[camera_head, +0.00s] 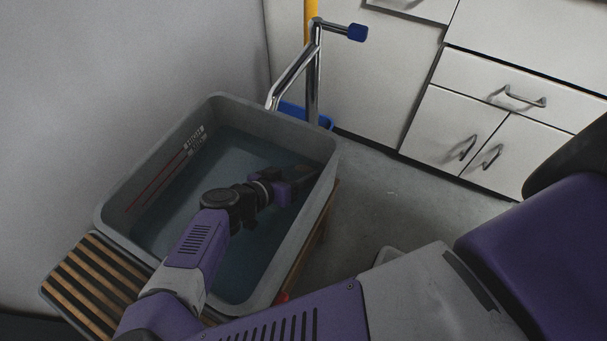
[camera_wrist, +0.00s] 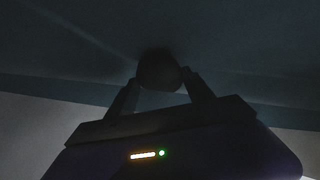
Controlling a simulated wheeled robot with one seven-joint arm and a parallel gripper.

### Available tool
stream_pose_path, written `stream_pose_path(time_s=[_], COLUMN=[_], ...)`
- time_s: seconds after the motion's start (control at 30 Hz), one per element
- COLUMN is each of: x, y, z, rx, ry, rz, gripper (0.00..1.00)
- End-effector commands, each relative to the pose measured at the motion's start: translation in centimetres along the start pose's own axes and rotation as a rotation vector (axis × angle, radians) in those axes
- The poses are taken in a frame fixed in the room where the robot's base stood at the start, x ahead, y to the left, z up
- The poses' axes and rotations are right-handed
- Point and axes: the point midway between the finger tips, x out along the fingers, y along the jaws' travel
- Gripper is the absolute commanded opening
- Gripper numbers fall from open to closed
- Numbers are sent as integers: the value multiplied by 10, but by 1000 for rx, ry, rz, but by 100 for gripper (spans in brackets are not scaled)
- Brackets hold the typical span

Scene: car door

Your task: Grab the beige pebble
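My gripper (camera_head: 303,178) is low inside the grey basin (camera_head: 110,210), near its right wall in the head view. In the wrist view, a rounded pebble (camera_wrist: 158,70) sits between the two fingertips of my gripper (camera_wrist: 160,80). The fingers appear to touch it on both sides. The pebble looks almost black in the dim light, so its beige colour does not show. In the head view I cannot make out the pebble; my gripper and arm cover that spot. I cannot tell whether the pebble touches the basin.
The basin holds dark water (camera_head: 180,205) and has raised walls around my arm. A slatted wooden shelf (camera_head: 85,285) is at its lower left. A metal post with a blue-ended lever (camera_head: 357,32) stands behind it. White cabinets (camera_head: 450,130) are at right, with grey floor between.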

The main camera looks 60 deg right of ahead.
Motion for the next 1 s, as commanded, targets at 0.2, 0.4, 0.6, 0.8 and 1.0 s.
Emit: stream_pose_path(time_s=[0.2,0.4,0.6,0.8,1.0], x=[0,0,-6,-21,-39], y=[0,0,4,14,27], z=[0,0,-10,-35,-68], rx=[0,1,2,3,3], ry=[0,0,-1,-2,-2], rz=[0,-1,-1,0,0], gripper=[0,0,0,0,0])
